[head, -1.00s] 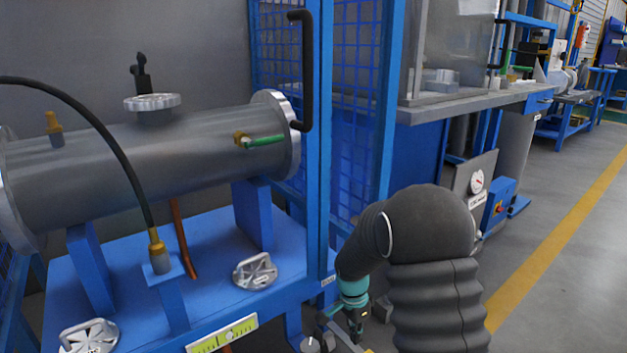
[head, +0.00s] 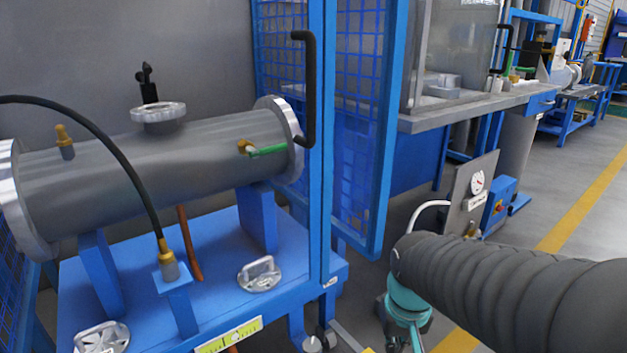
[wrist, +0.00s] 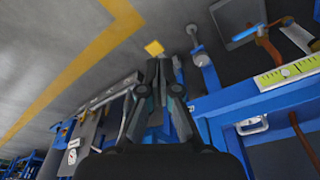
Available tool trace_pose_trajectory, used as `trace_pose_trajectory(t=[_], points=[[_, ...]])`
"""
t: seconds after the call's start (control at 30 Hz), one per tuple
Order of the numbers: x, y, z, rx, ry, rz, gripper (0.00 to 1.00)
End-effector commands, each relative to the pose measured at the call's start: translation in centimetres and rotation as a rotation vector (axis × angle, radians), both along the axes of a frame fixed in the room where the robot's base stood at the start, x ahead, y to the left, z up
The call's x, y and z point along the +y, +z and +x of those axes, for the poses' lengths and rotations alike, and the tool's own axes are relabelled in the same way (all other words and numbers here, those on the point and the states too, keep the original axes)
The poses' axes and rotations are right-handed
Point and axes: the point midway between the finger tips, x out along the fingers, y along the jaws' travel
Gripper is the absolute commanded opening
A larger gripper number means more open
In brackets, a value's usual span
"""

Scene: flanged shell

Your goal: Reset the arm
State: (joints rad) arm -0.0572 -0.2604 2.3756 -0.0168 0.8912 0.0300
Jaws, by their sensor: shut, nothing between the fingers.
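My gripper (wrist: 157,72) shows in the wrist view with its fingers closed together and nothing between them. It hangs over the floor beside the blue stand. In the head view my arm, in a dark ribbed sleeve, comes in from the right edge, and the gripper's fingers are hidden or cut off at the bottom. The flanged shell (head: 190,165), a grey cylinder with bright end flanges, lies on the blue stand (head: 215,245) at the left. My arm is apart from it, to its right.
A blue mesh door (head: 355,130) stands open between the shell and my arm. Two handled metal covers (head: 260,274) lie on the stand. A gauge panel (head: 472,193) and a workbench (head: 460,108) are behind my arm. Open floor with a yellow line (head: 590,195) lies right.

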Motion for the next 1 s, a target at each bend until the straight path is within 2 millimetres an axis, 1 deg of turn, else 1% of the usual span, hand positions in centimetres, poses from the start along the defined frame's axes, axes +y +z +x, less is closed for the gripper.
trace_pose_trajectory(t=[0.03, 0.3, 0.4, 0.53, 0.6, 0.7, 1.0], points=[[-0.1, 1.6, -1.0, -0.030, 0.009, 0.002, 0.00], [-0.8, 6.9, -5.3, -0.187, -0.006, 0.015, 0.00], [-1.0, 8.8, -6.4, -0.250, -0.016, 0.017, 0.00], [-1.3, 11.0, -7.2, -0.318, -0.024, 0.017, 0.00], [-1.4, 11.8, -7.4, -0.342, -0.028, 0.018, 0.00], [-1.5, 12.4, -7.6, -0.359, -0.032, 0.017, 0.00], [-1.5, 12.4, -7.5, -0.356, -0.034, 0.016, 0.00]])
